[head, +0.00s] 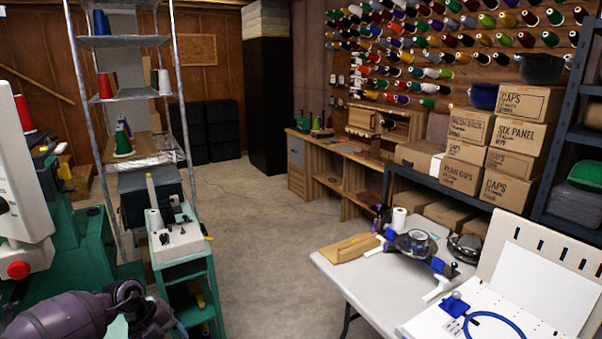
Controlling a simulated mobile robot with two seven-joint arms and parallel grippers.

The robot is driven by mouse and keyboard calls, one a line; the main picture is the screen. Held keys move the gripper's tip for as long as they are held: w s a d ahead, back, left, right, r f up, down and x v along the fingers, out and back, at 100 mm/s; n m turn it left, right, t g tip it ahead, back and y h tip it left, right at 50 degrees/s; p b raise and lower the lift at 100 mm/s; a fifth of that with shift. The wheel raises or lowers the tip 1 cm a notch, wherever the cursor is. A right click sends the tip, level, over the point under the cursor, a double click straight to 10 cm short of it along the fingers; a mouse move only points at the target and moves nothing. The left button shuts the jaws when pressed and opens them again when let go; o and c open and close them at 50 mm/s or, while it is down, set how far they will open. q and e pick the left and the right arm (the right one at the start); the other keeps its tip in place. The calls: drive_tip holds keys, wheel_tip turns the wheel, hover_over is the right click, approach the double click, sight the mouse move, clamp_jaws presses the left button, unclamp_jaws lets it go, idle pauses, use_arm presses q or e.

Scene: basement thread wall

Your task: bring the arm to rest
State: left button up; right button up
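My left arm comes in at the bottom left, dark purple-grey, in front of a teal machine. Its dark end (145,312) is near the bottom edge, beside the teal stand; the fingers are too dark and small to tell whether they are open or shut. I see nothing clearly held in it. My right arm and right gripper are not in view.
A white table (365,285) with a hoop device (412,242), a wooden board (348,248) and a white board station (535,285) stands at right. A teal stand (188,285) and metal shelf (125,96) are at left. The concrete floor (265,250) between is clear.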

use_arm(q)
drive_tip(key=s+d+n+t+h, duration=0.4)
drive_tip(key=d+t, duration=0.1)
drive_tip(key=d, duration=0.3)
drive_tip(key=s+d+n+t+h, duration=0.4)
drive_tip(key=s+d+n+t, duration=0.1)
drive_tip(key=d, duration=0.2)
drive_tip(key=s+a+f+n+y, duration=0.3)
drive_tip(key=s+a+n+y, duration=0.2)
drive_tip(key=s+n+y, duration=0.2)
drive_tip(key=s+a+f+n+t+y, duration=0.1)
drive_tip(key=s+a+f+n+y, duration=0.3)
drive_tip(key=s+n, duration=0.6)
drive_tip(key=a+n+y, duration=0.1)
drive_tip(key=n+y, duration=0.1)
drive_tip(key=shift+s+a+y, duration=0.2)
drive_tip(key=shift+a+y, duration=0.2)
drive_tip(key=shift+s+a+n, duration=0.1)
drive_tip(key=shift+n, duration=0.2)
